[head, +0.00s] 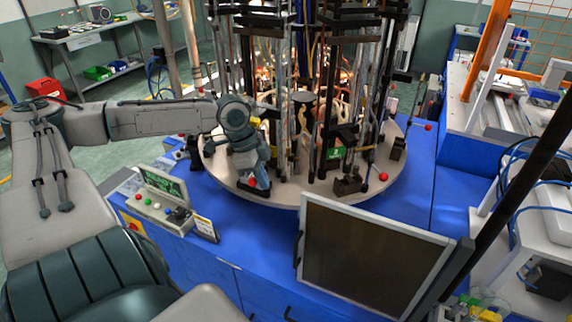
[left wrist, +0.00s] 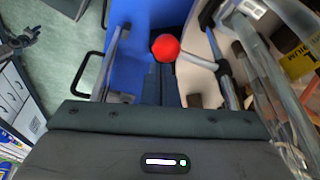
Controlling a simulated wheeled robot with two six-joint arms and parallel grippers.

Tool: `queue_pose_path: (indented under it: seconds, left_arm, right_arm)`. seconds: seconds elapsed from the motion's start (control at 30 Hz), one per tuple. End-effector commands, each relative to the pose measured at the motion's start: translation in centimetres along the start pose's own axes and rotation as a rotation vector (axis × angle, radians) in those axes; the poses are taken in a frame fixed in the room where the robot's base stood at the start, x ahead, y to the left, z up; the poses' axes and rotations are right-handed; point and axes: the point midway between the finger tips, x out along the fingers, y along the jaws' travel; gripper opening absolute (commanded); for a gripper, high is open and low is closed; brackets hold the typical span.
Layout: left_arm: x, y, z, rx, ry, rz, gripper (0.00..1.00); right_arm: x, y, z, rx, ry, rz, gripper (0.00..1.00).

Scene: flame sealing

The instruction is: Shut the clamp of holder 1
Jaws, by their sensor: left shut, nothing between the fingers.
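A red ball knob (left wrist: 166,47) on a thin metal lever (left wrist: 197,61) shows in the left wrist view, right at the tips of my left gripper (left wrist: 161,72). The fingers are shut together with nothing between them. Whether they touch the knob I cannot tell. In the head view my left gripper (head: 252,185) reaches down at the front left rim of the round turntable (head: 283,194), and the red knob (head: 252,182) shows there. The clamp body is mostly hidden by my wrist. No number marks which holder this is. My right gripper is not in view.
Tall rods and black clamps (head: 340,135) crowd the turntable. Another red knob (head: 383,176) stands at its front right. A monitor (head: 370,256) stands in front, and a control box (head: 160,198) sits on the blue bench (head: 240,240) at left. A yellow label (left wrist: 302,60) is right of the knob.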

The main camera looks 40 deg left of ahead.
Motion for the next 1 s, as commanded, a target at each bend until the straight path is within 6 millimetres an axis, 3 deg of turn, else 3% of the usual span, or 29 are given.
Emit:
queue_pose_path:
  seconds: [1.0]
  left_arm:
    - [0.02,-0.05,-0.01,0.036,0.0,0.012,0.0]
  right_arm:
    - [0.89,-0.11,0.01,0.0,0.001,0.0,0.36]
